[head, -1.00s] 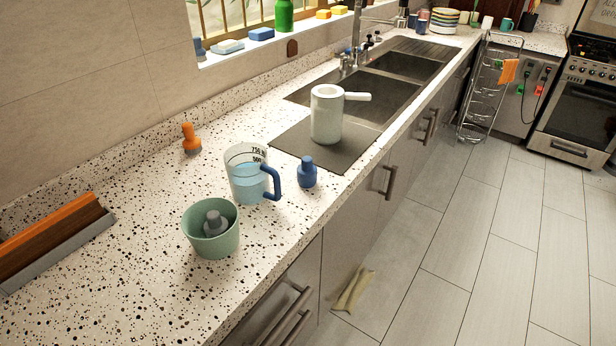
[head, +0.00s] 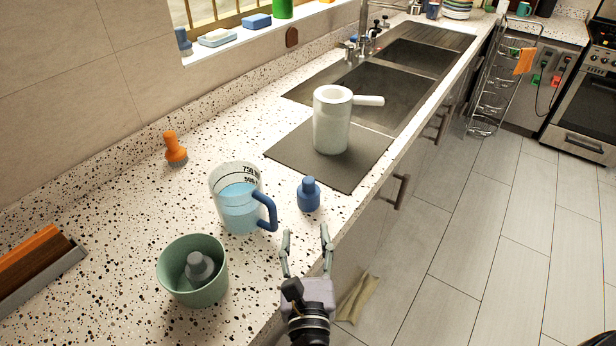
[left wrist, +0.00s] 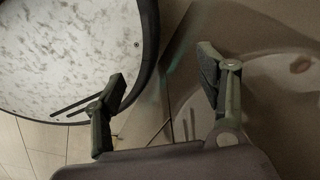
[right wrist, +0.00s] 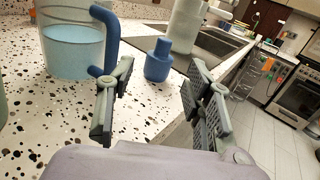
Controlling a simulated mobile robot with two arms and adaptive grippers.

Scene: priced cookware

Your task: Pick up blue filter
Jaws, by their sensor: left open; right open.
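The blue filter (head: 308,195) is a small blue bottle-shaped piece with a narrower top. It stands upright on the speckled counter, just right of the measuring jug (head: 238,198). My right gripper (head: 306,238) is open and empty, in front of the filter at the counter's front edge, with its fingers pointing towards it. In the right wrist view the filter (right wrist: 158,60) shows ahead, between and beyond the two fingers, not touched by them. My left gripper (left wrist: 160,88) is open and empty in the left wrist view, and it is outside the head view.
The jug's blue handle (head: 267,211) is close to the filter's left. A green cup (head: 193,270) holding a grey piece stands nearer. A white pot (head: 332,120) stands on the dark mat (head: 290,154) behind. An orange brush (head: 175,150) is by the wall.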

